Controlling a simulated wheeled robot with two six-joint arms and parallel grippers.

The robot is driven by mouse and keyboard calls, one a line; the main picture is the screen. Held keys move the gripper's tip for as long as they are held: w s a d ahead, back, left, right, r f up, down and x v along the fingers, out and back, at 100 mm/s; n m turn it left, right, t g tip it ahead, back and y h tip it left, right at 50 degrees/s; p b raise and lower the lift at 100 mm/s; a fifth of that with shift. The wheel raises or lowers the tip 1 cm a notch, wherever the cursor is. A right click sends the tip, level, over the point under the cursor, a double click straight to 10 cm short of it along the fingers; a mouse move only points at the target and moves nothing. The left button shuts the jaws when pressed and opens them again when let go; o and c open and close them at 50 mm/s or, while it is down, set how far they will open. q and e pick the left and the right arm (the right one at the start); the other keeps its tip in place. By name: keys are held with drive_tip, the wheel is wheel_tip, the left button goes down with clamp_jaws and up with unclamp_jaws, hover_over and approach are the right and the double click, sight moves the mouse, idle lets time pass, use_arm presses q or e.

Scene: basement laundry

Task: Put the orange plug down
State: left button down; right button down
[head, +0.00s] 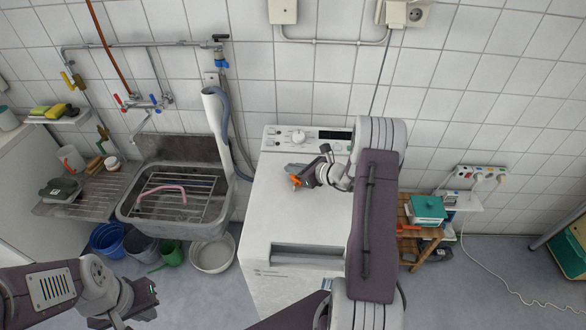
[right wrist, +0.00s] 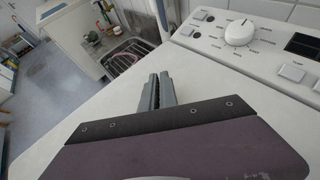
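The orange plug (head: 296,181) is a small bright piece at the tip of my right gripper (head: 292,173), above the white top of the washing machine (head: 275,215). In the right wrist view the grey fingers of my right gripper (right wrist: 156,92) are close together with a narrow gap. The plug does not show there; the gripper's own cover hides the lower part. I cannot tell whether the plug touches the top. My left gripper (head: 145,300) is at the lower left over the floor, away from the plug, and its finger gap is unclear.
The washer's control panel with its knob (right wrist: 239,33) is along the back. A steel sink (head: 178,215) with a rack stands to the left, with basins below. A wooden shelf (head: 420,240) with a teal box (head: 428,208) is at right. The washer's front top is clear.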

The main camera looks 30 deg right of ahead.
drive_tip(key=shift+f, duration=0.2)
drive_tip(key=c, duration=1.6)
unclamp_jaws()
drive_tip(key=shift+c, duration=0.2)
drive_tip(key=shift+r, duration=0.15)
